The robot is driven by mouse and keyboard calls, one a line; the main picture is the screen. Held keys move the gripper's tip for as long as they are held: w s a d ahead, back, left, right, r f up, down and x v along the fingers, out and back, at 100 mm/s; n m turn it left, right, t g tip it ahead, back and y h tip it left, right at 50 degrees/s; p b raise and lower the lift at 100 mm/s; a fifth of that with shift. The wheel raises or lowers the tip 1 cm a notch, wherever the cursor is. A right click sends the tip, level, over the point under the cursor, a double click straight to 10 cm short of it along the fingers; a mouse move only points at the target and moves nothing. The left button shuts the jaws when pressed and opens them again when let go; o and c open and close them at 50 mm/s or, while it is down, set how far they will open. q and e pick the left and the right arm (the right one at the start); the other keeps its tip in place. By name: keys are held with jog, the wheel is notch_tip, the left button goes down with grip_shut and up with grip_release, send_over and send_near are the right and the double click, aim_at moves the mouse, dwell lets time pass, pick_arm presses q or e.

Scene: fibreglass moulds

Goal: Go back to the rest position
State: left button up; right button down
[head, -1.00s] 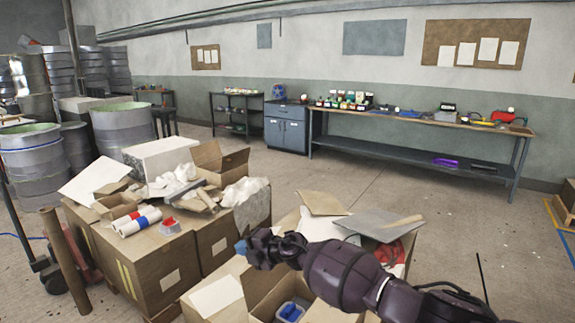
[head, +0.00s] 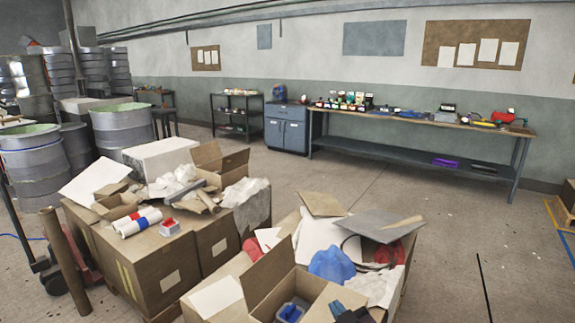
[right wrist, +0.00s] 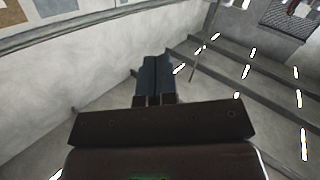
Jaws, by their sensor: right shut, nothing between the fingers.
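My right gripper (head: 342,312) shows only as a dark piece with a blue tip at the bottom edge of the head view, in front of the open cardboard box. In the right wrist view its two dark fingers (right wrist: 154,76) are together, with nothing between them. Most of my right arm is out of the head view.
Loaded boxes (head: 160,267) stand at left. The floor at right (head: 520,260) is mostly clear.

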jog(key=s+d+f+m+g+h, duration=0.1)
jog(key=s+d+f+m, duration=0.1)
jog(key=s+d+f, duration=0.3)
jog(key=s+d+f+m+g+h, duration=0.1)
jog(key=s+d+f, duration=0.4)
jog(key=s, duration=0.7)
jog(key=s+d+f+m+g+h, duration=0.2)
jog(key=s+d+f+m+h, duration=0.1)
jog(key=s+d+f, duration=0.3)
jog(key=shift+s+d, duration=0.3)
jog(key=shift+s, duration=0.85)
